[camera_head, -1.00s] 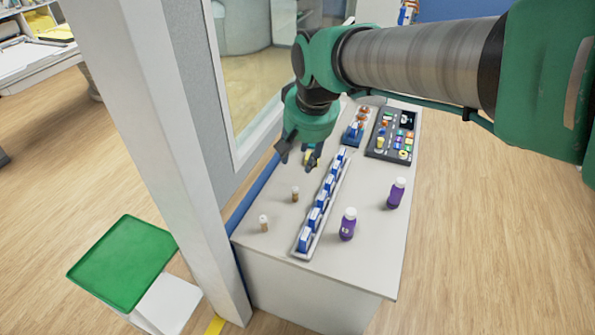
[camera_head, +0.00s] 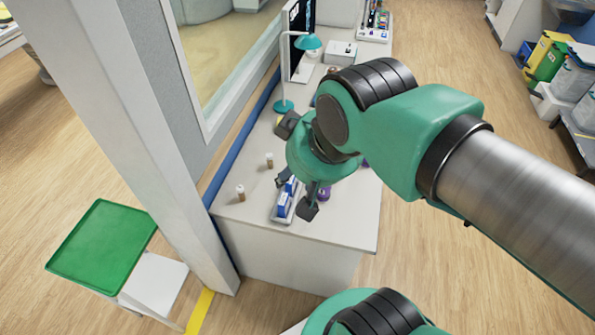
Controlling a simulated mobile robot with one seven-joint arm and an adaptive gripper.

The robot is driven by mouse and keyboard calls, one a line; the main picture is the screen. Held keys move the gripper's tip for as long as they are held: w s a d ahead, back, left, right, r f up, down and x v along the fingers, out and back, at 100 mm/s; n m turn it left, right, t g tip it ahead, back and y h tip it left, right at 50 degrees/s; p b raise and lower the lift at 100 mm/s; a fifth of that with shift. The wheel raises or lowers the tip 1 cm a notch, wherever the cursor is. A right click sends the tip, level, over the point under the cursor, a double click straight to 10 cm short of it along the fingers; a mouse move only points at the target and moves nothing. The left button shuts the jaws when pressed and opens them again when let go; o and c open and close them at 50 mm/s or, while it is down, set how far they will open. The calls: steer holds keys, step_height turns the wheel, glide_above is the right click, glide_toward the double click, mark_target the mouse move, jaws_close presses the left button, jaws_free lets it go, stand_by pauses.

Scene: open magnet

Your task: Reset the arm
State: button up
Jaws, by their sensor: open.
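My green arm reaches in from the right side of the head view and bends down over the white table (camera_head: 290,243). My gripper (camera_head: 297,172) hangs above the near half of the table, its dark fingers spread apart. I see nothing between the fingers. A purple bottle (camera_head: 324,193) is partly hidden beside the gripper.
Two small brown vials, one of them the near vial (camera_head: 240,193), stand at the table's left. A pillar and glass partition (camera_head: 146,150) border the left side. A green tray (camera_head: 102,247) sits on a white stand. Crates (camera_head: 553,60) stand far right.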

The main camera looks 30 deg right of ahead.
step_height(320, 180, down, 4)
steer(key=b, duration=0.4)
stand_by(0.3)
steer(key=shift+r, duration=0.1)
